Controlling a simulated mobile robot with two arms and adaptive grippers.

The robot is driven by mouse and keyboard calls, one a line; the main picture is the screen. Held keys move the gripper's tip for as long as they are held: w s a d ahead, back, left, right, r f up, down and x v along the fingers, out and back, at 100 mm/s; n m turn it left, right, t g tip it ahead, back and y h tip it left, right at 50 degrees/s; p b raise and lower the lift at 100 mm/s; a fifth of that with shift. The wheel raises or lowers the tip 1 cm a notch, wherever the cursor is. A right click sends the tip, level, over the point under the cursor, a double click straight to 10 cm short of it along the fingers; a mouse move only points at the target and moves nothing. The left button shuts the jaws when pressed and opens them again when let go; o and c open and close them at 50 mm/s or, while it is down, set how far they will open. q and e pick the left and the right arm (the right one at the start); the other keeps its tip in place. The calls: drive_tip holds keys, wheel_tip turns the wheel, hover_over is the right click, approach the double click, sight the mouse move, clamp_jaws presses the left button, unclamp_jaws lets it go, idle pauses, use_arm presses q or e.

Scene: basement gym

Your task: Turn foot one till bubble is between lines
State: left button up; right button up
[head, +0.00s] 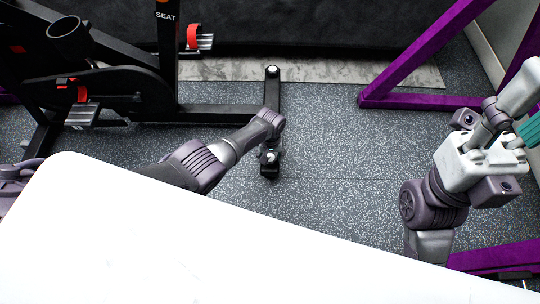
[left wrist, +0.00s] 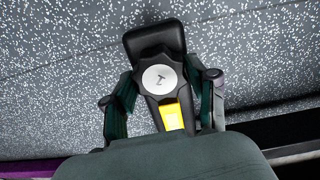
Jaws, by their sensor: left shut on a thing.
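The black exercise bike (head: 160,85) stands at the left, with its stabiliser bar (head: 272,92) running toward me. In the left wrist view, foot one (left wrist: 161,79) is a dark lobed knob with a silver disc and a dark mark like a 1, at the end of a black bar (left wrist: 152,40). My left gripper (head: 270,158) is shut on foot one, its green-padded fingers on either side. A yellow piece (left wrist: 172,116) shows just below the knob; I cannot make out a bubble or lines. My right gripper (head: 525,135) is at the right edge, away from the bike; its fingers are partly cut off.
A white surface (head: 200,250) fills the lower left of the head view. Purple frames (head: 410,85) stand at the upper right and lower right. Speckled dark floor (head: 340,160) lies clear between the bike and my right arm. A grey strip (head: 340,70) runs along the back.

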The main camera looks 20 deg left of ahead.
idle(0.3)
use_arm(q)
drive_tip(key=o, duration=1.2)
drive_tip(key=shift+c, duration=0.2)
drive_tip(key=shift+r, duration=0.15)
wheel_tip(320, 180, up, 12)
drive_tip(key=shift+f, duration=0.2)
